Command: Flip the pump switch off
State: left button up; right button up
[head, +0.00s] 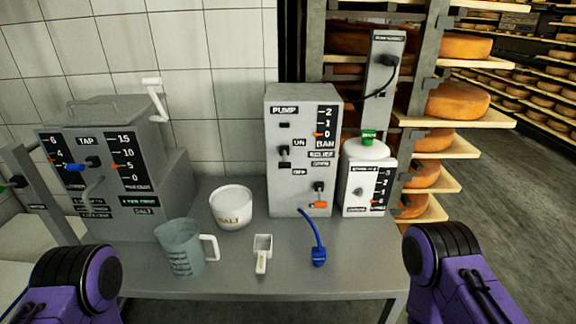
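The pump box (277,190) is a grey upright box labelled PUMP, standing on the grey table in the middle of the head view. A small black switch (284,151) is on its front, left of an ON label, with another small label lower down that seems to read OFF. The switch is too small to tell its position. A BAR scale (326,118) on the box has an orange pointer near 0. My two purple arms show at the lower left and lower right corners, both apart from the box. Neither gripper is in view.
A blue hose (312,235) hangs from the box onto the table. A grey jug (181,248), a white salt bowl (231,212) and a white scoop (262,253) stand in front. A grey tap machine (115,200) is left; a white canister unit (366,185) is right. Cheese shelves stand behind.

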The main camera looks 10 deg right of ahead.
aim_at(285, 161)
jog(key=k, duration=1.1)
jog(key=u, duration=0.85)
jog(key=i, duration=1.7)
jog(key=z, duration=0.55)
